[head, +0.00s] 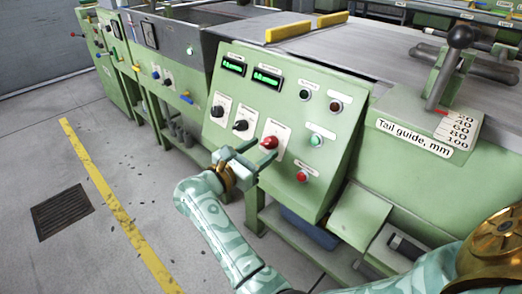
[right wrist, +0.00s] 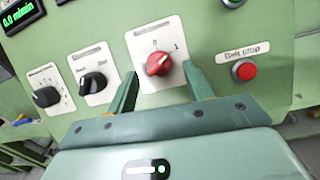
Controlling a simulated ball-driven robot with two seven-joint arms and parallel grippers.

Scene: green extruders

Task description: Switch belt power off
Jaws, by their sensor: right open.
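A red rotary knob (head: 269,142) sits on a white plate on the sloped green control panel (head: 325,77). In the right wrist view the red knob (right wrist: 158,63) has marks 0 and 1 above it, and its pale pointer line leans up and right, toward the 1. My right gripper (head: 257,154) is open just in front of the panel. In the right wrist view its fingers (right wrist: 160,84) stand on either side of the knob's plate, with the knob between and beyond their tips. Contact cannot be told. My left gripper is not in view.
Two black knobs (right wrist: 93,84) (right wrist: 46,97) sit left of the red one. A red push button (right wrist: 244,70) is to its right, a green button (head: 316,140) above that. Green displays (head: 267,77) top the panel. A tail guide lever (head: 447,70) stands at right.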

